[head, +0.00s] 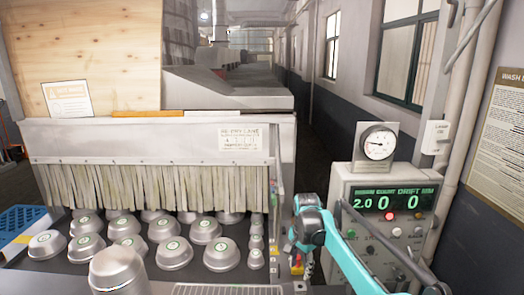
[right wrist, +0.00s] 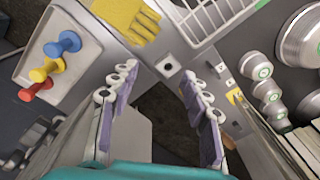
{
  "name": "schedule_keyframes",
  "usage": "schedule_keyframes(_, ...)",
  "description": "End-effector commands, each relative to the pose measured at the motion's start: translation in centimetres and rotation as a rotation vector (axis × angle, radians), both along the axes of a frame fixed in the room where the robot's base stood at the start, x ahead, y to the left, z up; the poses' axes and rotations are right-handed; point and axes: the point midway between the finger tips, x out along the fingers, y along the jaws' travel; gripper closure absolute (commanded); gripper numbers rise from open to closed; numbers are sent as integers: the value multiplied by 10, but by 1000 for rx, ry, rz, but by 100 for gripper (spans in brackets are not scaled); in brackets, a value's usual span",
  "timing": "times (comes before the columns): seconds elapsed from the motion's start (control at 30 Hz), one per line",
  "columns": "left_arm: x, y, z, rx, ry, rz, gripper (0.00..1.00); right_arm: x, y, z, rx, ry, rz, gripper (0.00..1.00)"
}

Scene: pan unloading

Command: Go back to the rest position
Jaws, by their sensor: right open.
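My right gripper (head: 307,266) hangs from its teal arm, pointing down between the pans and the control cabinet in the head view. In the right wrist view its two fingers (right wrist: 163,88) are spread apart with nothing between them. Silver pans (head: 172,250), upside down with green labels, stand in rows on the conveyor before the strip curtain (head: 150,183). Some also show at the right of the wrist view (right wrist: 303,38). A larger silver pan (head: 117,270) stands closest at the front. My left gripper is not in view.
A control cabinet (head: 345,190) with a gauge (head: 377,143) stands right of my right arm. A blue crate (head: 22,228) is at the left.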

Motion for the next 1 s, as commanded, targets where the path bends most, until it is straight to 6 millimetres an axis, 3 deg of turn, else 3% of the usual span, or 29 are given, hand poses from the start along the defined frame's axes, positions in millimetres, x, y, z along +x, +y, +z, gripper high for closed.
schedule_keyframes(0.37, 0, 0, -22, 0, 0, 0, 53, -57, -14, 28, -11, -110, 176, 53)
schedule_keyframes(0.57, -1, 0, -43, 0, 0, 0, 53, -125, -26, 35, -46, -223, 358, 53)
schedule_keyframes(0.77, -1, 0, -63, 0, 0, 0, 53, -203, -38, 18, -112, -341, 552, 53)
schedule_keyframes(1.0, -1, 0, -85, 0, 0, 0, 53, -286, -47, -35, -222, -462, 768, 53)
